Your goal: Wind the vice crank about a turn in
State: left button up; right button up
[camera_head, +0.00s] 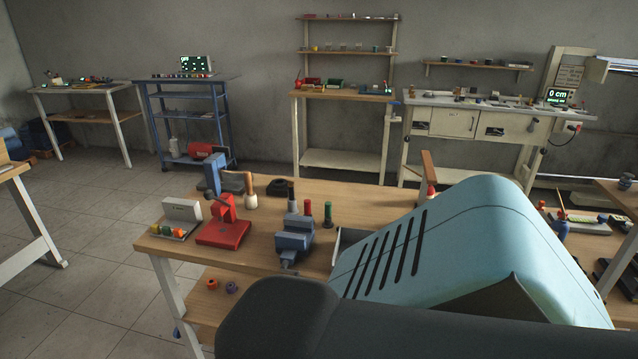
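A blue-grey block-shaped device (295,241), which looks like the vice, stands on the near wooden workbench (345,195), close to its front edge. A small dark part sticks out low at its front; I cannot tell whether this is the crank or how it is turned. The vice's jaws are too small to read. Neither of my grippers shows in the head view. A large shape in the foreground hides the bench to the right of the vice.
A red device (222,232), a white box (182,209) and a blue upright device (212,174) stand left of the vice. Red (308,208) and green-topped (328,213) upright pieces stand just behind it. Other benches line the back wall. Open tiled floor (90,235) lies left.

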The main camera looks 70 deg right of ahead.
aim_at(283, 268)
jog(key=z, duration=1.95)
